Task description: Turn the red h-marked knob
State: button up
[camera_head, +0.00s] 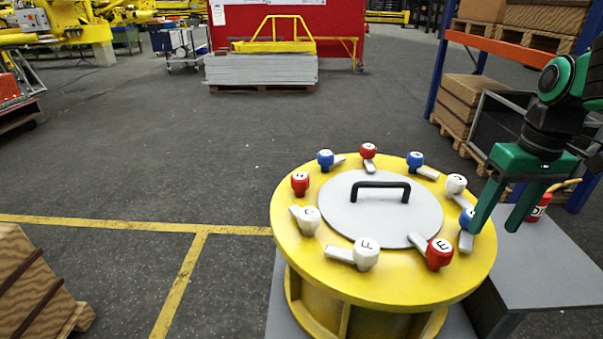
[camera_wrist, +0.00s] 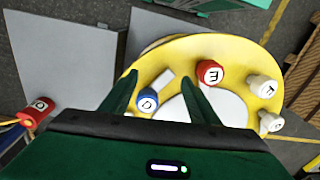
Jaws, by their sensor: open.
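The red knob that looks h-marked (camera_head: 300,184) stands at the left of the yellow round drum top (camera_head: 283,227). Its letter is small and hard to read. It does not show in the wrist view. My gripper (camera_head: 495,222) is at the right side of the drum, open and empty, pointing down. In the wrist view, a blue D knob (camera_wrist: 148,101) shows between my open fingers (camera_wrist: 163,88); whether they surround it or hang above it, I cannot tell. That blue knob (camera_head: 467,217) is partly hidden by a finger in the head view.
Several other knobs ring the lid (camera_head: 350,215), including a red E knob (camera_head: 438,253), a white F knob (camera_head: 365,252) and a red knob (camera_head: 368,150) at the back. A black handle (camera_head: 381,186) rises from the lid. A grey table (camera_head: 550,262) stands at the right.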

jog(key=w+a+r+n, duration=0.4)
jog(key=w+a+n, duration=0.25)
jog(key=w, duration=0.35)
jog(key=r+n, duration=0.2)
jog(key=n, duration=1.4)
send_over(300, 175)
jog(key=shift+h, duration=0.4)
notch_tip(300, 175, down, 10)
jog(key=shift+f, duration=0.1)
jog(key=shift+c, duration=0.2)
jog(key=c, duration=1)
